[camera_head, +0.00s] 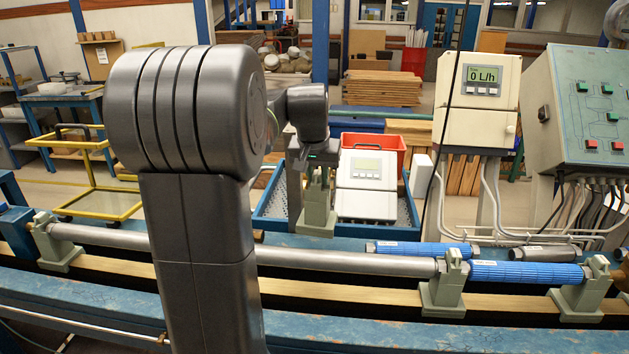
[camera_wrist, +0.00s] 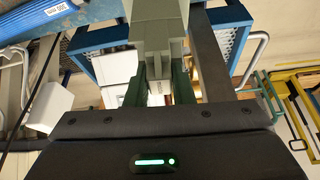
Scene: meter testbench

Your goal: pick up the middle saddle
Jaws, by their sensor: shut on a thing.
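My gripper (camera_head: 320,163) is shut on a grey-green saddle (camera_head: 317,205), gripping its narrow upper part. The saddle is upright behind the long grey pipe, in front of the blue tray. Whether its base touches the bench cannot be told. In the wrist view the saddle (camera_wrist: 160,32) is between the two dark green fingers (camera_wrist: 158,88). Other saddles of the same shape stand on the rail: one at the left (camera_head: 55,243), one right of centre (camera_head: 445,290) and one at the far right (camera_head: 582,292). My arm hides part of the pipe and rail.
The long grey pipe (camera_head: 345,259) and a blue cylinder (camera_head: 525,274) lie along the saddles. Another blue cylinder (camera_head: 420,248) lies behind. The blue tray (camera_head: 272,222) holds a white meter box (camera_head: 367,190). A display box (camera_head: 478,95) and control panel (camera_head: 585,110) stand at the right.

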